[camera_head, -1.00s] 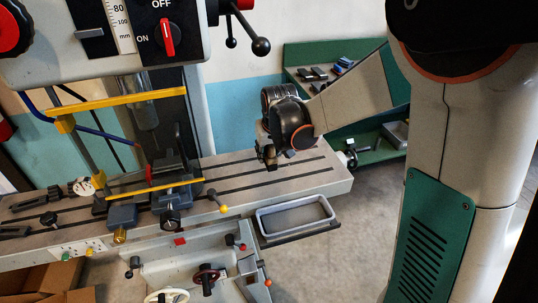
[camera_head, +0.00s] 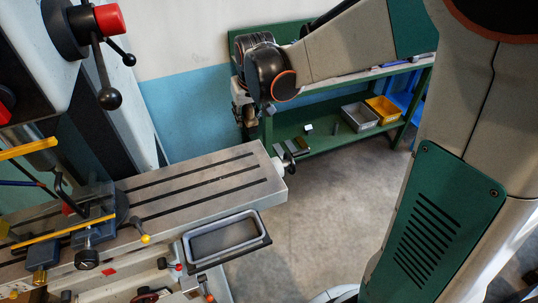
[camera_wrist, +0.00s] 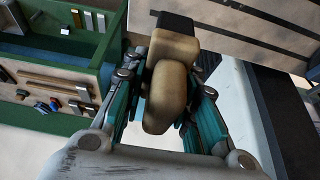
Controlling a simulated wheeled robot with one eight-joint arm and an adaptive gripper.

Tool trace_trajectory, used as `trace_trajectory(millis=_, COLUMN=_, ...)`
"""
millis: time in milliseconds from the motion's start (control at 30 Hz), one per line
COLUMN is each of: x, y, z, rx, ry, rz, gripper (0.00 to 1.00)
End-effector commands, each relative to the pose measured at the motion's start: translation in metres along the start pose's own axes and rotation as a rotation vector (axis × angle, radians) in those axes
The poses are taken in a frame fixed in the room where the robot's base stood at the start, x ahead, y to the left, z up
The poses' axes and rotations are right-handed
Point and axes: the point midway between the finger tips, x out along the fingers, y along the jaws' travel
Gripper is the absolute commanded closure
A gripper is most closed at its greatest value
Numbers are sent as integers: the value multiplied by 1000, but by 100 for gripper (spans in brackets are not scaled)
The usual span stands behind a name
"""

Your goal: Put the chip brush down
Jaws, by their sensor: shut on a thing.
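The chip brush (camera_wrist: 166,96) has a tan wooden handle and a dark end, and fills the middle of the wrist view. My gripper (camera_wrist: 168,78) has its teal-sided fingers closed on both sides of the handle. In the head view my gripper (camera_head: 247,116) hangs in the air beyond the far end of the machine table (camera_head: 205,188), in front of the green bench (camera_head: 330,140). The brush is too small there to make out clearly.
A grey tray (camera_head: 264,243) sits at the near side of the machine table. The bench's lower shelf carries a grey bin (camera_head: 360,117) and a yellow bin (camera_head: 385,109). The wrist view shows tools on a pale surface beside a green edge (camera_wrist: 60,62). Floor between is clear.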

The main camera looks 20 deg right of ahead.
Motion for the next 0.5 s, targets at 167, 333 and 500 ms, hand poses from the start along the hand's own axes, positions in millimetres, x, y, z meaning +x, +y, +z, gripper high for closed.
trace_trajectory(millis=167, x=11, y=0, z=5, rx=0, ry=0, rz=0, gripper=99)
trace_trajectory(millis=333, x=50, y=0, z=21, rx=0, ry=0, rz=0, gripper=99)
trace_trajectory(millis=500, x=88, y=0, z=37, rx=0, ry=0, rz=0, gripper=99)
